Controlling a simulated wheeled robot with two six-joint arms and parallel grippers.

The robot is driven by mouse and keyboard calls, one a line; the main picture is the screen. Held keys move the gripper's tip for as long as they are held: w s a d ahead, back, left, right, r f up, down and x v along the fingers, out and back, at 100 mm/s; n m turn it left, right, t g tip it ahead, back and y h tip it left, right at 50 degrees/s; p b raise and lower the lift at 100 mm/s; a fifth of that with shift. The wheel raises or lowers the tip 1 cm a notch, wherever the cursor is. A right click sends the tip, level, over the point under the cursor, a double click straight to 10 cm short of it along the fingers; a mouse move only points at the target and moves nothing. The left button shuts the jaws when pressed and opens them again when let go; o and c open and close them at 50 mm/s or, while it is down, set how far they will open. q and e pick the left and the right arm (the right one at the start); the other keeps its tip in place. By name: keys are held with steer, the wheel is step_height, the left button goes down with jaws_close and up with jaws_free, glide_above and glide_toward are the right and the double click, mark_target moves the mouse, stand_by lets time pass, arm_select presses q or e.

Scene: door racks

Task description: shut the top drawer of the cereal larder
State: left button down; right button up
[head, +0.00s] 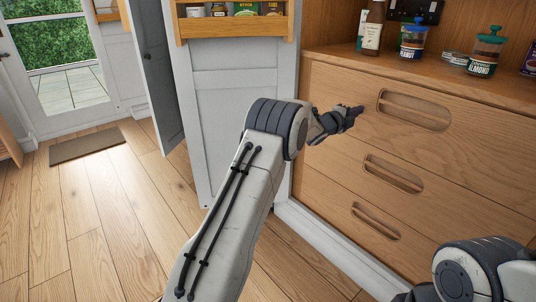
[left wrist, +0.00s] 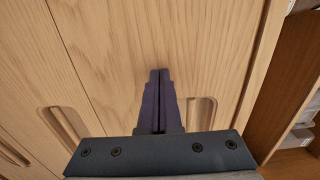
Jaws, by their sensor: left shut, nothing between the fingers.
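The cereal larder's top drawer (head: 350,95) has a light wooden front with a long slot handle (head: 413,110). Its front looks flush or nearly flush with the drawers below; I cannot tell if a small gap is left. My left gripper (head: 357,110) is shut and empty, its tips at the drawer front just left of the slot. In the left wrist view the closed dark fingers (left wrist: 160,75) point at the top drawer's wood (left wrist: 205,45), beside its slot. I cannot tell if they touch. My right gripper is not in view.
Two lower drawers (head: 345,160) with slot handles sit below. Jars and bottles (head: 486,52) stand on the shelf above. A white open door (head: 236,110) with a spice rack (head: 236,25) is left of the larder. The wooden floor (head: 110,220) at left is clear, with a mat (head: 88,145).

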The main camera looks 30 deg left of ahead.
arm_select(q)
steer(key=shift+w+d+r, duration=0.2)
steer(key=shift+w+d, duration=0.15)
steer(key=shift+w, duration=0.05)
steer(key=shift+d, duration=0.25)
steer(key=shift+a, duration=0.1)
